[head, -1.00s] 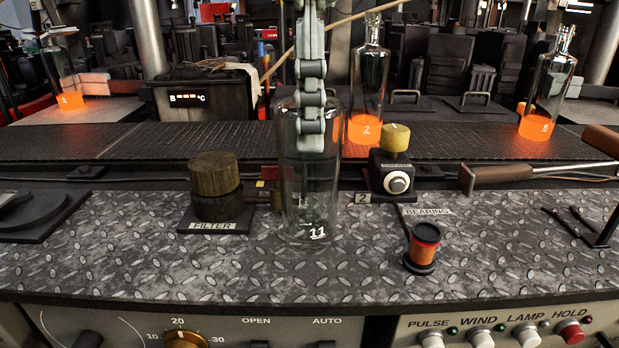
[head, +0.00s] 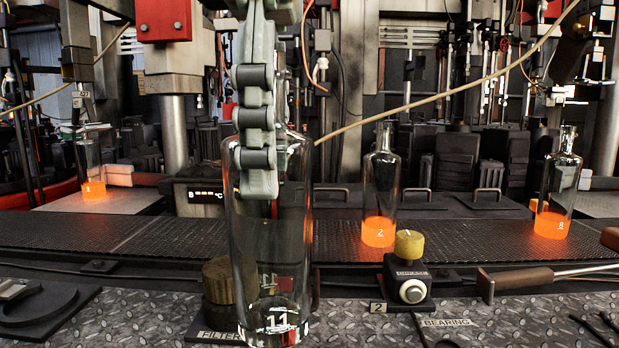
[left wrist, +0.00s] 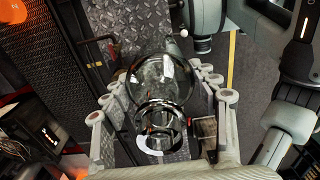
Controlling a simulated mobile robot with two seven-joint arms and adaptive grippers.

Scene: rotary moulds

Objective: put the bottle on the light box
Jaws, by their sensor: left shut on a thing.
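A clear, empty-looking glass bottle marked 11 (head: 272,265) stands upright in the grasp of my left gripper (head: 262,165). The grey jointed fingers close around its upper part. In the left wrist view the bottle (left wrist: 160,90) is seen end-on between the two fingers of the gripper (left wrist: 162,108). In the head view the bottle's base overlaps the front plate area; whether it touches the surface I cannot tell. I cannot make out for sure which thing is the light box. My right gripper is not in view.
Glowing orange bottles marked 1 (head: 92,178), 2 (head: 379,215) and 8 (head: 555,205) stand at the back. A wooden FILTER knob (head: 217,282) is partly behind the held bottle. A black button block (head: 408,282) and a brown-handled tool (head: 520,280) lie to its right.

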